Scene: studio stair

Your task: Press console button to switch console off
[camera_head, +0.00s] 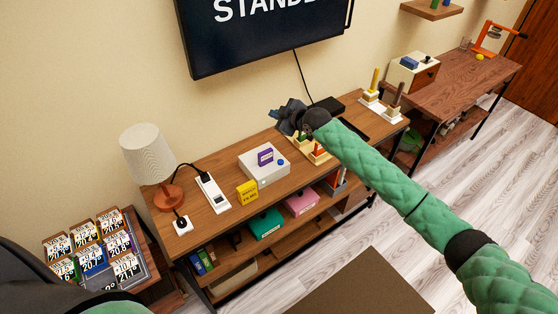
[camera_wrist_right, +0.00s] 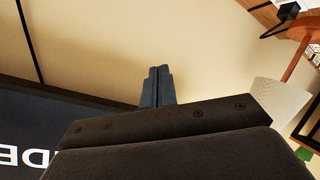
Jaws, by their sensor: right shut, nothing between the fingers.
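The white console (camera_head: 256,172) sits on the wooden sideboard, with a purple cartridge (camera_head: 265,155) standing upright on its top. A small blue button (camera_head: 281,161) shows on its right side. My right gripper (camera_head: 284,114) is shut and empty, held above the sideboard, behind and to the right of the console in the picture and apart from it. Its closed fingers also show in the right wrist view (camera_wrist_right: 157,84), against the bare wall. The wall screen (camera_head: 265,30) reads "STANDB", cut off by the picture edge. My left gripper is out of view.
On the sideboard (camera_head: 220,224) stand a lamp (camera_head: 148,154), a white power strip (camera_head: 213,194), a yellow cartridge (camera_head: 247,192) and stacking pegs (camera_head: 374,88). My right forearm crosses over its right half. A rack of cards (camera_head: 92,251) is at lower left.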

